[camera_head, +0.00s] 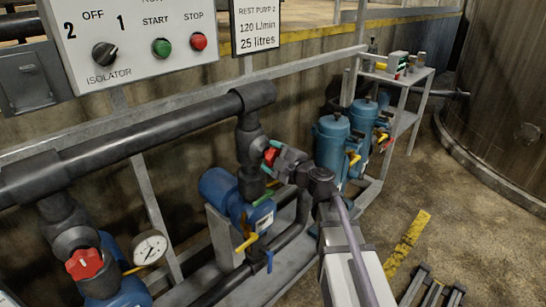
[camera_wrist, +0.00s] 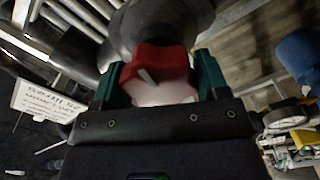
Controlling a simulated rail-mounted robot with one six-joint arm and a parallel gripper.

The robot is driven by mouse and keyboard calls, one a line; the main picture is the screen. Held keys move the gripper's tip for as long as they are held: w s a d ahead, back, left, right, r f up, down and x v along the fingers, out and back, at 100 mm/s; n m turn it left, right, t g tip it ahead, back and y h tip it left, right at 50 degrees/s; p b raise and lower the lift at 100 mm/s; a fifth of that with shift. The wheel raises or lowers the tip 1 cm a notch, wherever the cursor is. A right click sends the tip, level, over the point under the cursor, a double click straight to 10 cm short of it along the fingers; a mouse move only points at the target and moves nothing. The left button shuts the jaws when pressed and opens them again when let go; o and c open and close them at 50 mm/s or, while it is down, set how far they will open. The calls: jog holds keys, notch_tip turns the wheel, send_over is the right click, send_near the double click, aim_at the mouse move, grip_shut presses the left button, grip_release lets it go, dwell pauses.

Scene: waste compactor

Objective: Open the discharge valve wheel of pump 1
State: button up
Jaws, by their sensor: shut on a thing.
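A red valve wheel (camera_head: 270,156) sits on the dark vertical pipe above the middle blue pump (camera_head: 218,188). My gripper (camera_head: 275,157) reaches it from the right, with my arm coming up from the lower right. In the wrist view the red wheel (camera_wrist: 160,70) lies between the two green fingers of my gripper (camera_wrist: 158,76), which are shut on it. The wheel has a light mark on its face. A second red wheel (camera_head: 85,264) is on the left pipe, apart from my gripper. I cannot tell from a label which pump is pump 1.
A thick dark pipe (camera_head: 140,137) and a grey rail run above the pumps. A control panel (camera_head: 140,40) and a sign reading "PUMP 2" (camera_head: 256,28) hang above. A gauge (camera_head: 150,247) stands left. Blue canisters (camera_head: 331,147) stand close behind my gripper.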

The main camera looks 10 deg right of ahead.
jog(key=shift+n, duration=1.3)
jog(key=o, duration=0.9)
jog(key=v, duration=1.1)
jog(key=shift+w, duration=0.1)
